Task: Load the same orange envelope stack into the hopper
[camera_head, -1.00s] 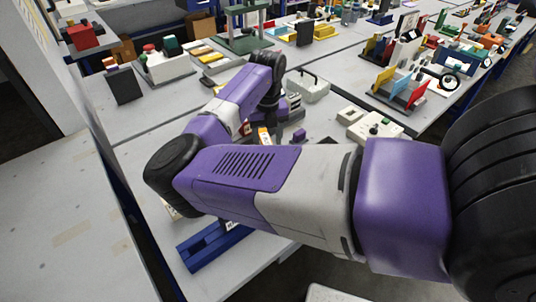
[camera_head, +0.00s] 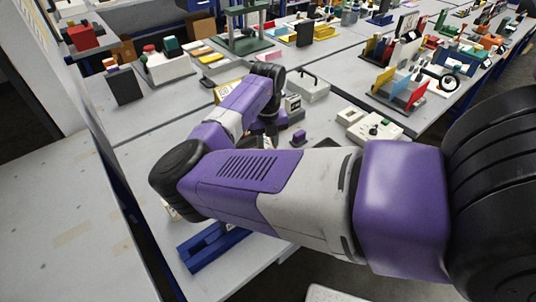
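My arm spans the view from the right, and its wrist bends down behind the forearm. My gripper (camera_head: 269,129) is at the end of the dark wrist, low over the table; the forearm and upper arm hide most of it. Its fingers cannot be made out. A yellow-orange piece with a white label (camera_head: 227,92) shows just behind the forearm; I cannot tell whether it is the envelope stack or part of a machine. A grey device with a light panel (camera_head: 293,104) stands right of the wrist. I cannot pick out the hopper for certain.
A blue channel-shaped part (camera_head: 210,246) lies near the table's front edge. A pale box with a handle (camera_head: 308,87) and a white control box (camera_head: 379,130) stand to the right. A small purple block (camera_head: 299,137) sits near the gripper. Bare table (camera_head: 145,140) lies left of the arm.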

